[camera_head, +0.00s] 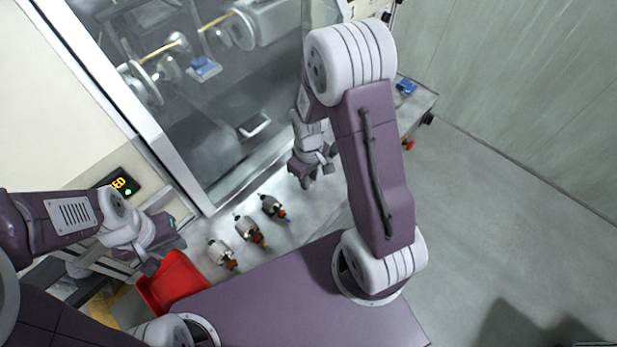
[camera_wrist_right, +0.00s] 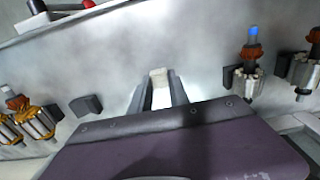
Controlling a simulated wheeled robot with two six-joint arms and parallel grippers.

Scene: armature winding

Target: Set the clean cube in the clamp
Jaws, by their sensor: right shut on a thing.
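In the right wrist view, a small pale cream block (camera_wrist_right: 158,80) sits between the two dark fingers of my right gripper (camera_wrist_right: 159,92). The gripper is shut on it, above the grey work surface. I take this block for the clean cube. In the head view, my right gripper (camera_head: 312,172) hangs over the bench in front of the machine; the block cannot be made out there. My left gripper (camera_head: 166,254) is at the lower left, near the red bin, with its fingers apart and nothing seen between them. I cannot pick out the clamp with certainty.
A glass-fronted machine (camera_head: 222,150) holds a blue-topped block (camera_head: 203,68). A red bin (camera_head: 172,283) is at the lower left. Another blue item (camera_head: 405,86) lies at the bench's far right end.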

